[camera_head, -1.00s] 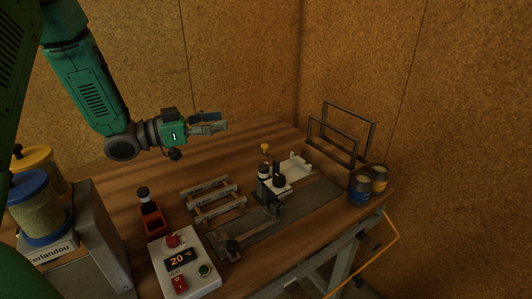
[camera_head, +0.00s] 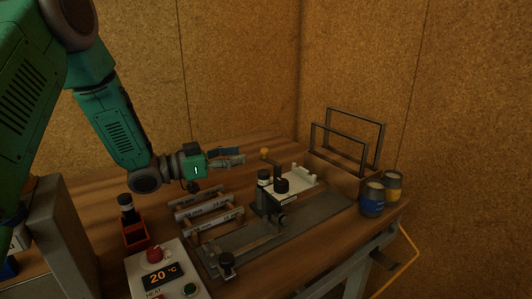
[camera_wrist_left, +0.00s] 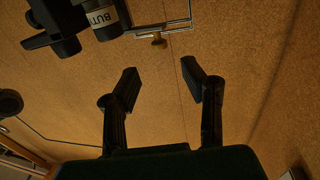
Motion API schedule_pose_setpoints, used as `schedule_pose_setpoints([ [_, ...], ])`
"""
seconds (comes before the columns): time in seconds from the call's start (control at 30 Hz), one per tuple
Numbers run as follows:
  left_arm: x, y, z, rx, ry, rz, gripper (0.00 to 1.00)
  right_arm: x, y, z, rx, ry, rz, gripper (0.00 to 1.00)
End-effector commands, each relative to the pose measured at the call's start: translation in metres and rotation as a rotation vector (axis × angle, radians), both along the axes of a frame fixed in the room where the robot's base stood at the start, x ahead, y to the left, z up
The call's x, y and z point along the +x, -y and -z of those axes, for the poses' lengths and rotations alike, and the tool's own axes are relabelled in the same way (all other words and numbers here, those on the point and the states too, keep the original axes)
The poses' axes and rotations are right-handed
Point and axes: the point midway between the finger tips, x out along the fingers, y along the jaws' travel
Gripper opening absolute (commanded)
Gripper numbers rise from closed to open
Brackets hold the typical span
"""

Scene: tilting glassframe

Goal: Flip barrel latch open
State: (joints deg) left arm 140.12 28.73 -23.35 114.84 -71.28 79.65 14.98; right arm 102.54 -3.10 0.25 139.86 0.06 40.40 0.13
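A black-and-grey fixture with a white plate (camera_head: 303,188) and dark knobs (camera_head: 281,185) stands on a long metal base (camera_head: 245,245) on the bench. I cannot tell which part is the barrel latch. My right gripper is not in view.
Grey bars in a rack (camera_head: 208,210) lie left of the base. A control box reading 20 °C (camera_head: 170,277) and a red holder (camera_head: 135,234) stand at the front left. Two tins (camera_head: 372,200) and upright dark frames (camera_head: 352,140) are at the right. Cork-like walls close the back.

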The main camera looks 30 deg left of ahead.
Motion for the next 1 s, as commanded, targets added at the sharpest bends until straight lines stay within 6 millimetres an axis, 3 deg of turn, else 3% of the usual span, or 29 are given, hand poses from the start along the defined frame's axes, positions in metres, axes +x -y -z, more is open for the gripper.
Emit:
schedule_pose_setpoints([
  [0.2,0.038,0.027,0.001,0.004,0.001,0.002,0.37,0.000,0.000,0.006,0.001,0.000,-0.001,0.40],
  [0.4,0.061,0.045,-0.001,0.006,-0.001,0.001,0.37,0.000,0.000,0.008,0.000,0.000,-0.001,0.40],
  [0.83,0.069,0.046,0.000,0.001,-0.001,-0.001,0.37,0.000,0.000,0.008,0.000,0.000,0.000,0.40],
  [0.93,0.069,0.046,0.000,0.001,0.000,-0.001,0.02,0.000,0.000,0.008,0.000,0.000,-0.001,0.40],
  [1.0,0.069,0.045,0.000,0.001,0.000,-0.003,0.00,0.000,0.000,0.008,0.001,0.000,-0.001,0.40],
])
